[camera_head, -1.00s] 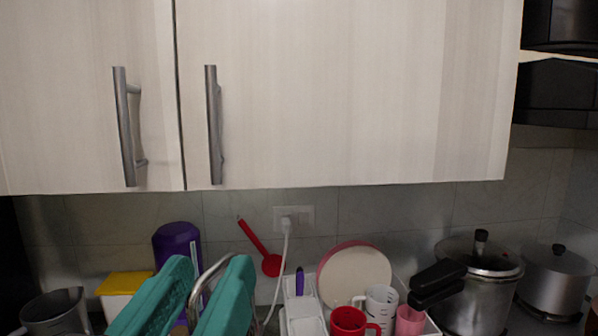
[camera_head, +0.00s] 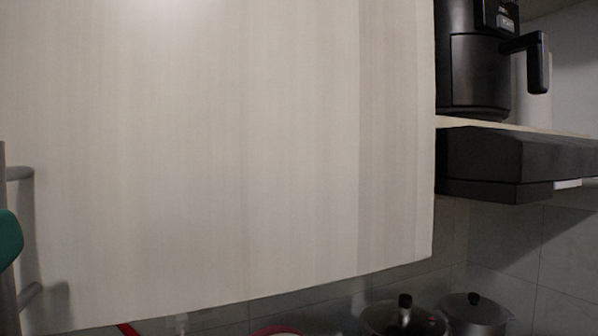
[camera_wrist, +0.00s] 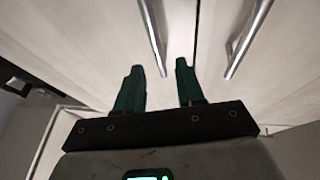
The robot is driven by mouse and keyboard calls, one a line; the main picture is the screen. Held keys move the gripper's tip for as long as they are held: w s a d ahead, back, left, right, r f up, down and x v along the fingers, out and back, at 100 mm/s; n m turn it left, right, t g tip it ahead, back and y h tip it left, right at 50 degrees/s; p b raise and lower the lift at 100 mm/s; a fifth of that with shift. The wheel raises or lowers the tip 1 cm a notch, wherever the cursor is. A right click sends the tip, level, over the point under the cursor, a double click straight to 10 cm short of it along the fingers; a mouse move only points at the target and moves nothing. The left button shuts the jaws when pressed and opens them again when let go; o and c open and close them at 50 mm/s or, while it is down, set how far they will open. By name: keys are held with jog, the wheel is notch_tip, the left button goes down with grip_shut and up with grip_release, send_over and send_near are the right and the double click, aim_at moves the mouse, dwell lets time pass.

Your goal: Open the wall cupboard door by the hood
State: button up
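The pale wood cupboard door (camera_head: 230,150) beside the hood (camera_head: 515,160) fills most of the head view and looks shut. Its metal bar handle (camera_head: 28,230) is at the left edge, partly cut off. One green finger of my gripper (camera_head: 8,238) overlaps the handle there. In the wrist view my gripper (camera_wrist: 159,66) is open, with two green fingers apart. The door's handle (camera_wrist: 152,35) runs into the gap between the fingertips; I cannot tell whether they touch it. The neighbouring door's handle (camera_wrist: 246,40) is to the right.
A dark appliance with a handle (camera_head: 475,65) stands on a shelf above the hood. Below the door are pot lids (camera_head: 404,315) and a second pot (camera_head: 476,312). The wall below the hood is bare.

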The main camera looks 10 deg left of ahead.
jog(key=shift+p+x, duration=0.6)
jog(key=shift+x, duration=2)
jog(key=shift+c, duration=0.3)
grip_shut()
